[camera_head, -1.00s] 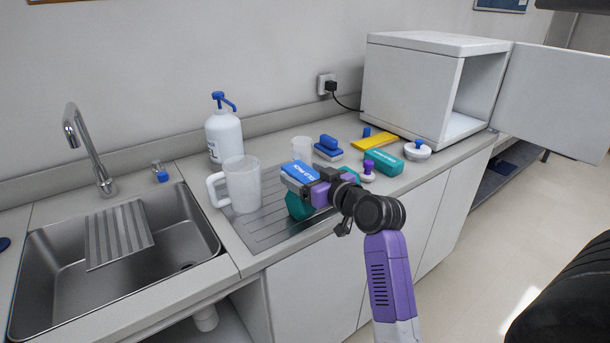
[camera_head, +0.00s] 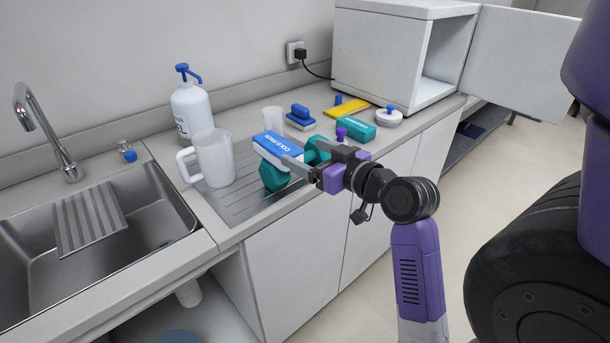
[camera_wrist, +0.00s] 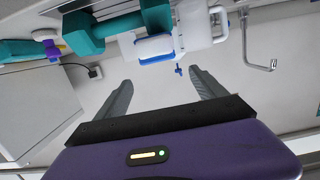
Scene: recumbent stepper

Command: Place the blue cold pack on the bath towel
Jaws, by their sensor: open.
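The cold pack (camera_head: 277,146), a white block with a blue lettered top, sits over or just behind a teal dumbbell (camera_head: 274,178) on the ribbed drainboard. I cannot tell exactly what bears it. My gripper (camera_head: 298,156) is open, its fingers close to the right side of the pack; nothing shows held between them. In the wrist view, which appears upside down, my open fingers (camera_wrist: 160,78) point toward a white block with a blue edge, likely the cold pack (camera_wrist: 155,50), beside the dumbbell (camera_wrist: 90,33). I cannot identify the bath towel in view.
A white mug (camera_head: 213,160) and pump bottle (camera_head: 192,110) stand left of the pack, beside the sink (camera_head: 150,250). A teal box (camera_head: 356,128), yellow item (camera_head: 346,109) and lidded white dish (camera_head: 388,117) lie to the right. An open white cabinet (camera_head: 395,55) stands behind.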

